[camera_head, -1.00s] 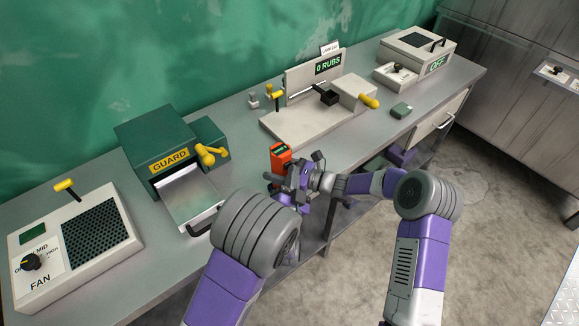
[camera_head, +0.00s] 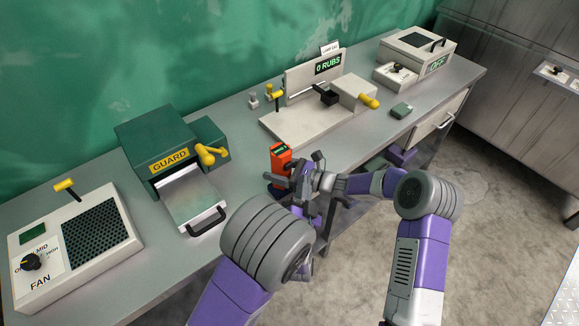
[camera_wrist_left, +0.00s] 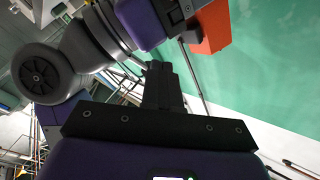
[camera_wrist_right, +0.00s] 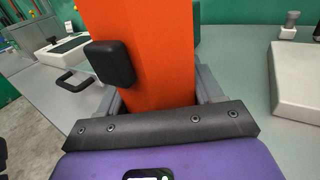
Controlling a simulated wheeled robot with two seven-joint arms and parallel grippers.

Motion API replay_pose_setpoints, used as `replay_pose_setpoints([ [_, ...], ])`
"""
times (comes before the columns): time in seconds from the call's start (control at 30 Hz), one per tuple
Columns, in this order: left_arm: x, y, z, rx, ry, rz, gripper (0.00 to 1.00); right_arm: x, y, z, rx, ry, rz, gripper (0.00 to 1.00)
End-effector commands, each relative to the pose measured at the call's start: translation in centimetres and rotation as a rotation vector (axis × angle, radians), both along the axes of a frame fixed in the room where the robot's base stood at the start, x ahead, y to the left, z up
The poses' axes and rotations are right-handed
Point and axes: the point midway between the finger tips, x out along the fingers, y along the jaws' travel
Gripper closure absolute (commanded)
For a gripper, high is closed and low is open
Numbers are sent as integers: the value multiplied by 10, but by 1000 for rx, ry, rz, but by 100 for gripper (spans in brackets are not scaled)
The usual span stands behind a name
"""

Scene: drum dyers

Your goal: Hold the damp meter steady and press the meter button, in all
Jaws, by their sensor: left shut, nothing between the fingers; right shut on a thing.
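The damp meter is an orange upright box (camera_head: 281,158) with a small dark display at its top, at the front edge of the bench. My right gripper (camera_head: 284,183) is shut around its lower part. In the right wrist view the orange body (camera_wrist_right: 145,40) fills the space between the fingers, and a black button-like block (camera_wrist_right: 110,64) stands out from its side. My left gripper is shut and empty in the left wrist view (camera_wrist_left: 158,75), with part of the orange meter (camera_wrist_left: 209,28) beyond it at upper right. In the head view my left arm largely hides that gripper.
A green guard box (camera_head: 160,140) with a metal tray (camera_head: 190,197) stands left of the meter, and a fan unit (camera_head: 75,245) at far left. A pale rubbing machine (camera_head: 305,125) stands behind right. A small green block (camera_head: 401,111) lies right of it.

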Motion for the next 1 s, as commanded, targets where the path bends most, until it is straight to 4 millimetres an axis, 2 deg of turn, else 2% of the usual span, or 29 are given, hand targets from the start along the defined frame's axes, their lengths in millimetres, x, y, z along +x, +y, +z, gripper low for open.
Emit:
replay_pose_setpoints([
  [0.27,-17,-12,0,0,-1,-1,100,0,0,0,0,0,0,77],
  [0.93,-17,-13,0,0,-1,-1,100,0,0,0,0,0,0,77],
  [0.97,-17,-13,0,0,-1,-1,100,0,0,0,0,0,0,30],
  [1.0,-17,-13,0,0,-1,-1,100,0,0,0,0,0,0,24],
])
